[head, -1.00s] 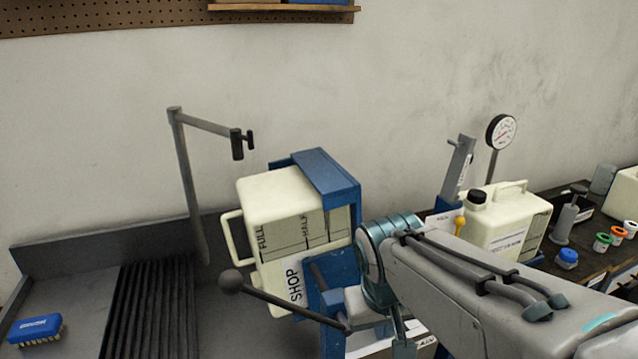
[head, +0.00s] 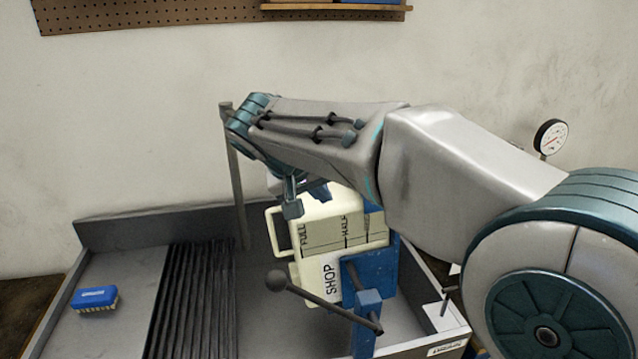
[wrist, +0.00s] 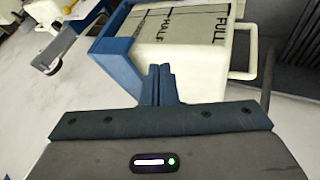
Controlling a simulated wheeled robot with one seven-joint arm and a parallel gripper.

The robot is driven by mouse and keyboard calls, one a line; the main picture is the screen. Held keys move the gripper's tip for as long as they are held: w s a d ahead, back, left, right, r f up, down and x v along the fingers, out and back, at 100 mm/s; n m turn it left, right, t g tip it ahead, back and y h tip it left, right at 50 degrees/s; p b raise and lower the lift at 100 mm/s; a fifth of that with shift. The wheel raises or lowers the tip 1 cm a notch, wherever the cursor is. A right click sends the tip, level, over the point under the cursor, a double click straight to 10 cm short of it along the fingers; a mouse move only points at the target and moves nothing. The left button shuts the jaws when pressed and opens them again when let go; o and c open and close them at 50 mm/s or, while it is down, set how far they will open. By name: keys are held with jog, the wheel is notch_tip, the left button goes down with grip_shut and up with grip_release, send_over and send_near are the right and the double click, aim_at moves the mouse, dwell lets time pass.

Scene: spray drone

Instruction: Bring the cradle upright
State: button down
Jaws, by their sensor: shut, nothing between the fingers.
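The blue cradle (head: 374,271) holds a cream jug (head: 320,238) marked FULL, HALF and SHOP. The cradle is tipped over, so the jug lies nearly on its side with its level lines close to vertical. A lever with a dark ball knob (head: 277,281) sticks out to the left of the cradle's stand. In the wrist view, my gripper (wrist: 160,75) is shut and empty, its fingertips beside the blue cradle frame (wrist: 115,62) and the jug (wrist: 190,55); I cannot tell if they touch. In the head view, my arm hides the cradle's top and most of my gripper.
The cradle stands in a grey sink tray (head: 130,222) with a black ribbed drain (head: 190,290). A blue brush (head: 94,297) lies at its left. A grey spout post (head: 236,180) rises behind. A pressure gauge (head: 550,137) is at the right.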

jog(key=x, duration=0.5)
jog(key=shift+w+d+f+p, duration=0.15)
jog(key=shift+d+f+p, duration=0.1)
jog(key=shift+p, duration=0.15)
jog(key=d, duration=0.1)
jog(key=d+p, duration=0.1)
jog(key=d, duration=0.1)
jog(key=shift+w+d+r, duration=0.1)
jog(key=shift+w+r, duration=0.25)
jog(key=shift+r, duration=0.05)
jog(key=shift+w+d+f, duration=0.1)
jog(key=shift+d, duration=0.05)
